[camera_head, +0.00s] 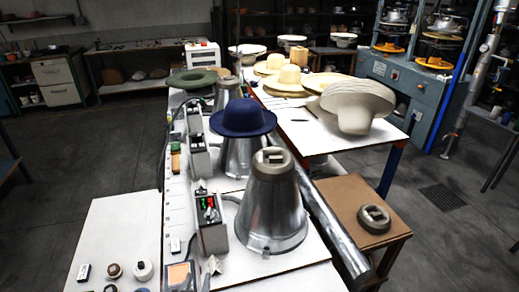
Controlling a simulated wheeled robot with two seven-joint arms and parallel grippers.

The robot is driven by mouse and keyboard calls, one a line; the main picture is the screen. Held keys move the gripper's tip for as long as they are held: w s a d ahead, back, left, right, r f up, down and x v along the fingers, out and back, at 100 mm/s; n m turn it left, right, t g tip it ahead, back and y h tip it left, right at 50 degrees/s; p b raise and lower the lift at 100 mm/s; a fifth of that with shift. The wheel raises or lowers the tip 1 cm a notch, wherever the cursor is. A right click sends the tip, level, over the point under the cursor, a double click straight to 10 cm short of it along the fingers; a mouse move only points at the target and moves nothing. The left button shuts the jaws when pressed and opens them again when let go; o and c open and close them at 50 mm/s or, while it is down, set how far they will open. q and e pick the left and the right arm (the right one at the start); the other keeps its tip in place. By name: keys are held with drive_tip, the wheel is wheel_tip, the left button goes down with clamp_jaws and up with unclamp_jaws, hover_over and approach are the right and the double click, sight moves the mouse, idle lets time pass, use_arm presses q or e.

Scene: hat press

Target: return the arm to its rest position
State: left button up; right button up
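I cannot make out either of my grippers or arms in the head view. A bare metal cone-shaped press form (270,212) with a grey top block stands on the white bench at the front. Behind it, a dark blue hat (243,117) sits on a second metal form (238,155).
A control box with red and green lights (209,211) stands left of the front form. A brown side table (350,200) holds a round grey block (374,219). Pale hats (357,103) cover the rear table. Small items lie at front left (143,270). Floor is open on both sides.

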use_arm(q)
drive_tip(key=s+a+m+g, duration=0.1)
drive_tip(key=s+a+g, duration=0.1)
drive_tip(key=s+g, duration=0.45)
drive_tip(key=s+a+m+g, duration=0.1)
drive_tip(key=s+a+g, duration=0.2)
drive_tip(key=s+g, duration=0.3)
drive_tip(key=s+f+b, duration=0.1)
drive_tip(key=s+f, duration=0.1)
drive_tip(key=f, duration=1.5)
drive_tip(key=s+f+b, duration=0.2)
drive_tip(key=f, duration=1.5)
drive_tip(key=s+a+f+g+b, duration=0.1)
drive_tip(key=s+a+f, duration=0.2)
drive_tip(key=s+f, duration=1.5)
drive_tip(key=shift+s+m+b, duration=0.3)
drive_tip(key=shift+s, duration=0.05)
use_arm(e)
drive_tip(key=f, duration=0.4)
drive_tip(key=shift+s+f, duration=0.35)
drive_tip(key=shift+s, duration=0.05)
